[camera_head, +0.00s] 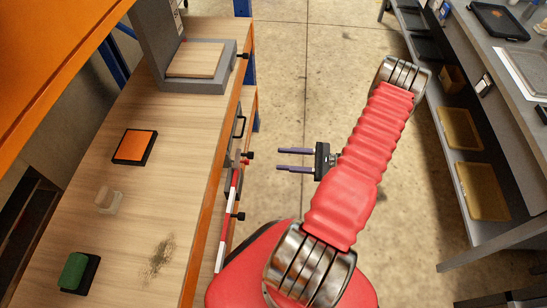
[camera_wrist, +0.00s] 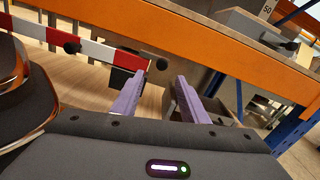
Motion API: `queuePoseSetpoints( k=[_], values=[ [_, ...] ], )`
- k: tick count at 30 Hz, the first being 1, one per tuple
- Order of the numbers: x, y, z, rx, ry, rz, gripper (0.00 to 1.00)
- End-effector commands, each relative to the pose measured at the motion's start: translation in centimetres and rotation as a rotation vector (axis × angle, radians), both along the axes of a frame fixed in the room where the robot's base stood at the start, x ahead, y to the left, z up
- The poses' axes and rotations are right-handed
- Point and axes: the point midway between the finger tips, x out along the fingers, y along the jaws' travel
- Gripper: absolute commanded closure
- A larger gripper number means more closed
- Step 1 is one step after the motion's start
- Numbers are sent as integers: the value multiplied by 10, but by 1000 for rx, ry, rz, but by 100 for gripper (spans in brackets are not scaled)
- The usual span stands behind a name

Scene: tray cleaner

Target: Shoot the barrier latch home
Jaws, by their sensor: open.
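A red and white striped barrier bar (camera_head: 228,222) runs along the front edge of the workbench. It also crosses the upper left of the wrist view (camera_wrist: 96,50). A black knob (camera_head: 239,216) sticks out partway along it, and another black knob (camera_head: 249,155) sits near its far end. Both knobs show in the wrist view, one at the left (camera_wrist: 71,47) and one at the bar's end (camera_wrist: 161,64). A dark block (camera_wrist: 127,61) sits behind the bar's end. My gripper (camera_head: 279,159) is open and empty, in the air right of the far knob, its purple fingers pointing at the bench.
The wooden bench (camera_head: 130,190) holds an orange pad (camera_head: 134,147), a green-topped block (camera_head: 74,271), a pale clear block (camera_head: 108,201) and a dark stain (camera_head: 160,256). A grey stand (camera_head: 196,85) is at the back. Shelving (camera_head: 480,190) stands right; floor between is clear.

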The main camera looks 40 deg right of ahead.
Motion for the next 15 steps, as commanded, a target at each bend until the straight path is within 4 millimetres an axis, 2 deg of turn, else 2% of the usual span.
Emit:
queuePoseSetpoints(
  k=[6, 15],
  values=[
    [-21, -19, 0, 0, 0, -1, 60],
    [-26, -23, 0, 1, 1, 0, 60]
  ],
)
